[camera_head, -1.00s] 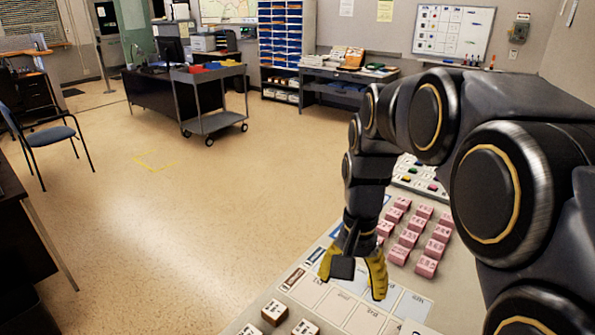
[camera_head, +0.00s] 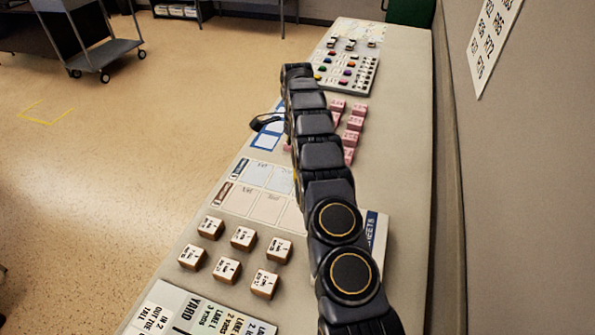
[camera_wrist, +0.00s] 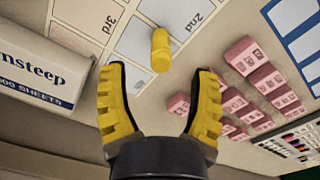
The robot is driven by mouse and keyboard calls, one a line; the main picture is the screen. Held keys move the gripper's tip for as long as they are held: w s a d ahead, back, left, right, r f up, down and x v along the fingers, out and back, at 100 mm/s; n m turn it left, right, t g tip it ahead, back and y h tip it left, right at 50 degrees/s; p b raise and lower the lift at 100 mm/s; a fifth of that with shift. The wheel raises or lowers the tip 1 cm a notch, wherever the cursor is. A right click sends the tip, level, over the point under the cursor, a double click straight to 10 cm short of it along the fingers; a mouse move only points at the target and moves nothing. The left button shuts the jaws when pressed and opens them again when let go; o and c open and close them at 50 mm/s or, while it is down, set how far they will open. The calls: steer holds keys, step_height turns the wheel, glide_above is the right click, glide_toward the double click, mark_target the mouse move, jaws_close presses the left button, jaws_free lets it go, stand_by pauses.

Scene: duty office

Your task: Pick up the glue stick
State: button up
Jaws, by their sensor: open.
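A yellow cylinder, likely the glue stick (camera_wrist: 160,50), shows in the wrist view on the printed cards, near the "2nd" square. My gripper (camera_wrist: 160,72) is open, with its yellow ribbed fingers spread to either side. The cylinder lies beyond the fingertips, roughly centred in the gap, and I see no contact. In the head view my arm hides the cylinder and most of the gripper.
A paper pack (camera_wrist: 40,72) lies left in the wrist view. Pink blocks (camera_wrist: 258,75) stand to the right. In the head view, white-topped blocks (camera_head: 227,269) stand on the near table (camera_head: 405,150), with a wall along its right.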

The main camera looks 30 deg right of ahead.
steer(key=shift+w+d+f, duration=0.1)
steer(key=shift+d+f, duration=0.15)
steer(key=shift+f, duration=0.45)
steer(key=f, duration=0.7)
steer(key=shift+d, duration=0.3)
steer(key=shift+c, duration=0.4)
jaws_close()
